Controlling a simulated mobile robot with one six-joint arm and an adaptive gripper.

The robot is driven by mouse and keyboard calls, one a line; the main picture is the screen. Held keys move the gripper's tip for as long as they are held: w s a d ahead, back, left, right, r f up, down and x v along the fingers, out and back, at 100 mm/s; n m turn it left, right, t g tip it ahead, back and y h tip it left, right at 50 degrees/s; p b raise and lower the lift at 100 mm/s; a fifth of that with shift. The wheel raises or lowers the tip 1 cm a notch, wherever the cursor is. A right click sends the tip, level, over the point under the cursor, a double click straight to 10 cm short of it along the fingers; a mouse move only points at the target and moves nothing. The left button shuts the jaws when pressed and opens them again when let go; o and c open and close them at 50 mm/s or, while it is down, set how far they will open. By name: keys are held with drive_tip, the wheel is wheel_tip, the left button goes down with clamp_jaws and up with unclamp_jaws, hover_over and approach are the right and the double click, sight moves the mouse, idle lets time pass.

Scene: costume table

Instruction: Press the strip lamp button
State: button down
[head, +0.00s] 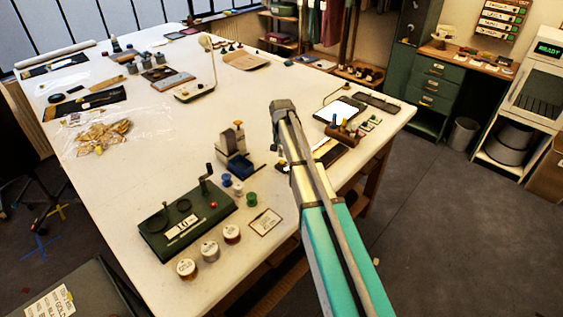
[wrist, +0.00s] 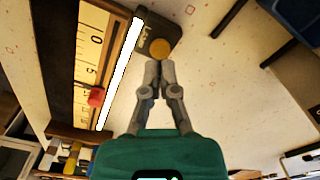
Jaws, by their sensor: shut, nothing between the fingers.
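In the wrist view, the round amber button (wrist: 160,49) sits on a dark block (wrist: 143,38) with lettering on it. A bright white strip lamp (wrist: 120,72) runs beside the block, along a cream scale with numbers (wrist: 92,42). My gripper (wrist: 153,66) is shut and empty, its fingertips just below the button in the picture. I cannot tell whether they touch it. In the head view, my arm hides the gripper and the button.
A red slider (wrist: 95,97) sits by the scale. In the head view, a grey device with a blue base (head: 234,158) stands left of my arm on the white table (head: 190,130). A green box (head: 186,219) and several jars lie nearer. A brown roller (head: 344,134) lies to the right.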

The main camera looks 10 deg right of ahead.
drive_tip(key=shift+f+b, duration=1.25)
drive_tip(key=shift+f, duration=0.05)
drive_tip(key=shift+r, duration=0.15)
idle(0.4)
drive_tip(key=shift+r+p, duration=3.8)
drive_tip(key=shift+p, duration=0.2)
drive_tip(key=s+f+n+b, duration=0.1)
drive_tip(key=s+n, duration=0.3)
drive_tip(key=s, duration=2.5)
drive_tip(key=shift+f+n+b, duration=0.35)
drive_tip(key=shift+n+b, duration=0.05)
drive_tip(key=shift+s, duration=0.2)
